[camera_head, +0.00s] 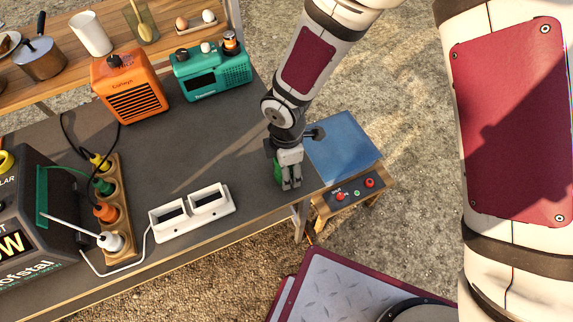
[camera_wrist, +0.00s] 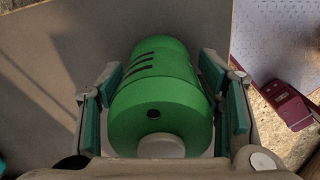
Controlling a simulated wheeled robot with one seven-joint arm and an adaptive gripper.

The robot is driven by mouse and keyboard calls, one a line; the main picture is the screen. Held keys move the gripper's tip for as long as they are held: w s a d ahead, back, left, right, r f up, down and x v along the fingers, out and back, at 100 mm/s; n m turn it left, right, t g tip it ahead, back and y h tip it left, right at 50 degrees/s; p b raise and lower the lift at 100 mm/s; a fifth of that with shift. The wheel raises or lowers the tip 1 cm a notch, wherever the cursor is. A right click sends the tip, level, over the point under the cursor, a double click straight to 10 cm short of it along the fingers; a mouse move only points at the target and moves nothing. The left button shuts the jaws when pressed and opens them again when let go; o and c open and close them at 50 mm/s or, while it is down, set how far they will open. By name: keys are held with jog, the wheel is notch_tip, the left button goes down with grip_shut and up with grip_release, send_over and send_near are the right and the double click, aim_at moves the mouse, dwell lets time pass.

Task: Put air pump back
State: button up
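A green rounded cylinder, which looks like the air pump (camera_wrist: 153,100), lies between my gripper's fingers in the wrist view, with dark slots on top and a pale round end toward me. In the head view only a small green part (camera_head: 278,173) of it shows beside my gripper (camera_head: 290,184). My gripper points down at the right end of the dark table. Its teal finger pads (camera_wrist: 165,95) stand close on both sides of the cylinder. I cannot tell whether they press on it, or whether it rests on the table.
A white two-slot holder (camera_head: 192,212) lies left of my gripper. A wooden stand with a blue top (camera_head: 342,150) and red buttons is just right. A corded power strip (camera_head: 118,225), orange box (camera_head: 129,88) and teal box (camera_head: 213,74) are farther left. The middle table is clear.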

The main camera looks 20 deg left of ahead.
jog(key=shift+o, duration=0.3)
notch_tip(320, 180, up, 12)
jog(key=shift+r+p, duration=0.15)
jog(key=shift+p, duration=0.3)
jog(key=shift+d+r, duration=0.1)
jog(key=w+d+r+m+t+h, duration=0.1)
jog(key=w+d+r+m, duration=0.1)
jog(key=d+r+m, duration=0.55)
jog(key=w+d+r+m+t, duration=0.15)
jog(key=d+r+m, duration=0.35)
jog(key=d+r, duration=0.6)
jog(key=s+d+r+m, duration=0.2)
jog(key=s+d+m, duration=0.4)
jog(key=d+m, duration=0.1)
jog(key=s+d+r+m+t+y, duration=0.1)
jog(key=s+d+r+m, duration=0.2)
jog(key=s+d+m, duration=0.3)
jog(key=d, duration=0.2)
jog(key=shift+d+r+m, duration=0.15)
jog(key=shift+d+m, duration=0.2)
jog(key=shift+s+r+t, duration=0.1)
jog(key=shift+t, duration=0.15)
